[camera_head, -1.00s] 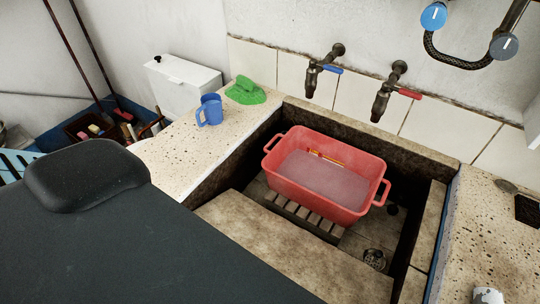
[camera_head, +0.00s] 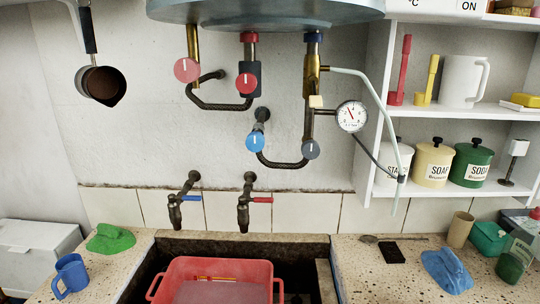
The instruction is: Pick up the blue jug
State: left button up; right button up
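The blue jug (camera_head: 71,276) stands upright on the speckled stone counter to the left of the trough, at the lower left of the head view. Its handle points to the left. A green cloth-like item (camera_head: 110,238) lies on the counter behind it. Neither of my grippers shows in the head view, so I cannot see whether either is open or shut.
A red basin (camera_head: 218,268) sits in the stone trough below two taps. A white box (camera_head: 38,250) stands at far left. Pipes and a gauge (camera_head: 351,116) hang above.

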aim_at(69, 279)
jog(key=l+u, duration=0.1)
jog(key=u, duration=0.3)
jog(key=k+u, duration=0.15)
jog(key=u, duration=0.2)
jog(key=k+l+u, duration=0.1)
jog(key=u, duration=0.3)
jog(key=k+u, duration=0.1)
jog(key=u, duration=0.25)
